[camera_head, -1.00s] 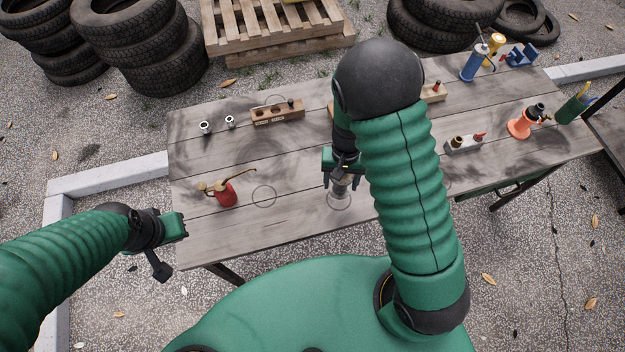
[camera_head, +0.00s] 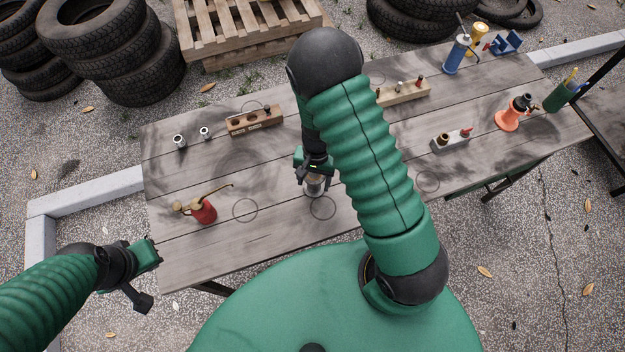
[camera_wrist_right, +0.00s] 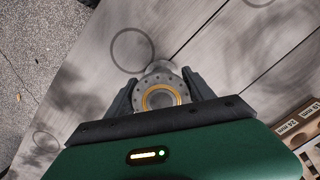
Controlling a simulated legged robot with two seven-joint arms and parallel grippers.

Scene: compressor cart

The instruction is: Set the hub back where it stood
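The hub (camera_head: 314,188) is a grey metal piece with a round flange. In the right wrist view the hub (camera_wrist_right: 160,92) shows a ring of bolt holes and a brass-coloured bore. My right gripper (camera_head: 315,172) has its fingers (camera_wrist_right: 160,94) on opposite sides of the flange. The hub is beside a drawn circle (camera_head: 323,208) on the table, on its far side; the same circle (camera_wrist_right: 132,50) looks empty in the wrist view. I cannot tell whether the hub touches the boards. My left gripper (camera_head: 150,258) is off the table's left end, its fingers unclear.
The plank table (camera_head: 280,245) also has empty circles at left (camera_head: 245,210) and right (camera_head: 428,182). A red oil can (camera_head: 203,211), two small metal cups (camera_head: 192,136), a wooden block (camera_head: 254,121), a pale rack (camera_head: 402,94) and an orange jack (camera_head: 513,114) stand around.

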